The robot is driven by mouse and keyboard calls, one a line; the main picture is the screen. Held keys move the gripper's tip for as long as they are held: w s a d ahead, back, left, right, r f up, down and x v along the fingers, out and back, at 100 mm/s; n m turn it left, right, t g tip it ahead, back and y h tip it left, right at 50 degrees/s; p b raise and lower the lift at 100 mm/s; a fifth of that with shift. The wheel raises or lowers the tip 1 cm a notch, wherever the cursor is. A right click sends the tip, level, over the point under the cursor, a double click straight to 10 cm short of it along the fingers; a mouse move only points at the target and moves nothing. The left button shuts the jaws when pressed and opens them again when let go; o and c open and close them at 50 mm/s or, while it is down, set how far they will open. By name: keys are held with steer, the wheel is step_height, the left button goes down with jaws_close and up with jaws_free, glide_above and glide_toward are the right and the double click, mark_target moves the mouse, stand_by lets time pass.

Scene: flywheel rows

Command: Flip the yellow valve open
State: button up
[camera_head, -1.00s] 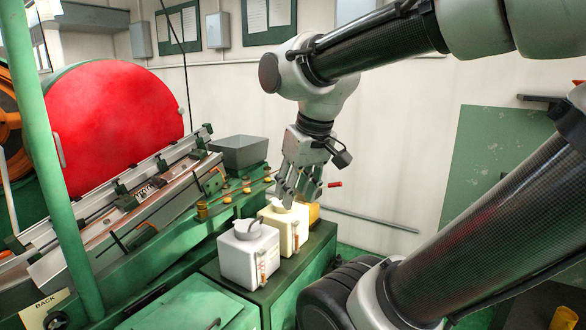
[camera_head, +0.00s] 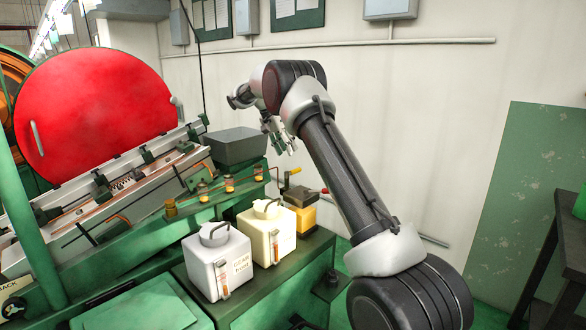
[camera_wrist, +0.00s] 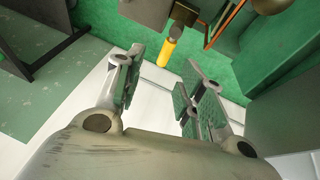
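The yellow valve handle (camera_wrist: 167,52) shows in the wrist view at the upper middle, sticking out from a dark brown valve block (camera_wrist: 185,14). In the head view, a small yellow handle tip (camera_head: 295,171) shows at the right end of the copper pipe line. My gripper (camera_wrist: 160,76) is open and empty, its fingers spread wide. In the wrist view the yellow handle appears beyond the fingertips, between them and apart from them. In the head view my gripper (camera_head: 279,142) is above the handle.
A grey hopper (camera_head: 236,146) stands left of my gripper. White jug (camera_head: 217,262) and cream jug (camera_head: 266,232) stand on the green bench below, beside a yellow box (camera_head: 302,213) with a red-knobbed crank. A white wall is behind. A large red disc (camera_head: 95,110) is at left.

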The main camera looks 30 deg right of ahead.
mark_target(294, 172)
steer(key=shift+m, duration=0.3)
steer(key=x, duration=0.6)
steer(key=w+x, duration=0.1)
steer(key=x, duration=0.2)
steer(key=shift+w+a+f, duration=0.1)
steer(key=shift+f, duration=0.25)
steer(key=shift+c, duration=0.3)
jaws_close()
